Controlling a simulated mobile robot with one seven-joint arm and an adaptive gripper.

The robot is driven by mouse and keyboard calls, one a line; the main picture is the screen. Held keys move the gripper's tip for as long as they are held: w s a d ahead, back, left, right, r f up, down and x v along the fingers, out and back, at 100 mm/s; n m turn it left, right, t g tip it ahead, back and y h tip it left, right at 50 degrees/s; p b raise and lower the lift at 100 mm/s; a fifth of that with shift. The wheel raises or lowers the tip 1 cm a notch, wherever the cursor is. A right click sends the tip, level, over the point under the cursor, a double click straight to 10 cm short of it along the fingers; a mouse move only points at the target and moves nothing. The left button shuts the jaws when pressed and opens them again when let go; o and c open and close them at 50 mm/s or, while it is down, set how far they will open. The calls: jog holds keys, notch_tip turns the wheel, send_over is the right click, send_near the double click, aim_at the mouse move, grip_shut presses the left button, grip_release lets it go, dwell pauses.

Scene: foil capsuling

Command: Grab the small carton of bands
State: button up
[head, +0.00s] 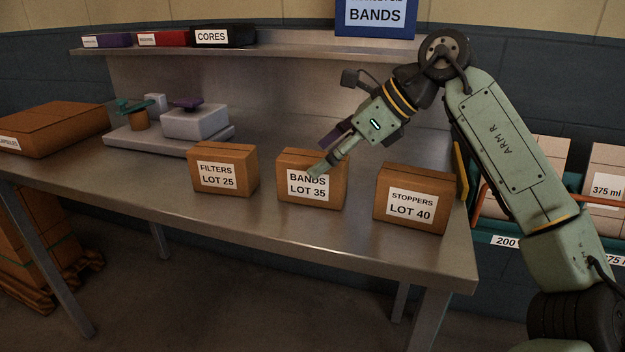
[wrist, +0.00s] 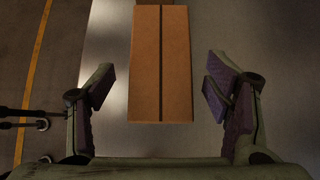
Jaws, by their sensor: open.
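The small carton of bands (head: 299,192) is a brown box labelled "BANDS LOT 35". It stands on the steel bench (head: 250,230), between two similar cartons. In the head view my gripper (head: 322,163) is over it, and one finger overlaps its top edge and label. In the wrist view the carton's brown top (wrist: 162,70), with a dark seam along it, lies between and beyond the fingertips of my gripper (wrist: 161,90). The fingers are spread wide, with a clear gap on each side of the carton. The gripper is open and holds nothing.
A "FILTERS LOT 25" carton (head: 222,168) stands to the left and a "STOPPERS LOT 40" carton (head: 410,197) to the right, both with gaps. A scale-like device (head: 195,122) and a large brown box (head: 55,127) are further left. A shelf (head: 270,47) runs behind.

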aim_at(299, 172)
jog(key=x, duration=0.6)
jog(key=shift+w+a+p, duration=0.2)
jog(key=shift+a+p, duration=0.15)
jog(key=shift+a, duration=0.1)
jog(key=c, duration=1.4)
